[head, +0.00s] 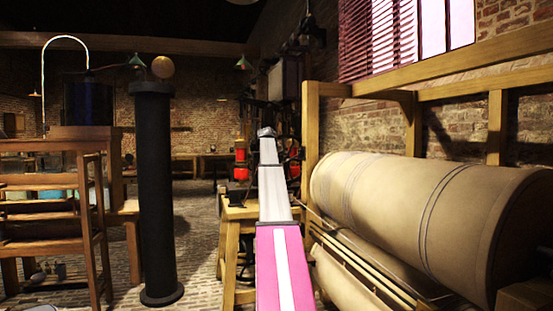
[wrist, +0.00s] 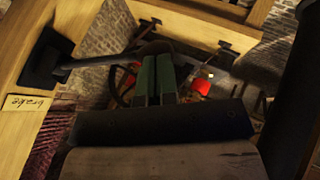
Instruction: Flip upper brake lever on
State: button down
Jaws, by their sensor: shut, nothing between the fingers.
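A dark lever (wrist: 95,62) shows in the wrist view, with its black mount (wrist: 45,60) on a wooden beam at the left. Its rod runs right from the mount towards my fingertips. A label reading "brake" (wrist: 28,103) is on the beam below the mount. My gripper (wrist: 157,60) is shut and empty, its two greenish fingers side by side. The fingertips appear close to the lever's right end; I cannot tell whether they touch. In the head view my gripper (head: 266,132) is at the far end of my outstretched arm, and the lever cannot be made out.
A large tan roller (head: 430,205) in a wooden frame (head: 312,125) stands right of my arm. A black column (head: 156,200) and a wooden shelf rack (head: 50,210) stand left. Red parts (wrist: 202,86) lie beyond my fingers.

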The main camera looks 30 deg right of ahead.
jog(key=shift+s+f, duration=0.15)
jog(key=shift+f, duration=0.4)
jog(key=v, duration=1.4)
jog(key=shift+w+a, duration=0.25)
jog(key=shift+a, duration=0.25)
jog(key=shift+r, duration=0.1)
jog(key=s+a+f+y, duration=0.1)
jog(key=s+a+f, duration=0.2)
jog(key=a+f, duration=0.85)
jog(key=s+a+f+n+g+y, duration=0.1)
jog(key=s+a+f+y, duration=0.2)
jog(key=f, duration=1.6)
jog(key=s+a+f, duration=0.2)
jog(key=a+f, duration=0.7)
jog(key=f, duration=0.6)
jog(key=s+a+f+g+y, duration=0.1)
jog(key=s+a+f, duration=0.8)
jog(key=s+f, duration=0.4)
jog(key=s+a+f+g+y, duration=0.1)
jog(key=s+a+f+g, duration=0.1)
jog(key=s+a+f, duration=0.8)
jog(key=s+f, duration=0.3)
jog(key=s, duration=0.3)
jog(key=shift+a+f+y, duration=0.25)
jog(key=shift+a+y, duration=0.1)
jog(key=shift+y, duration=0.05)
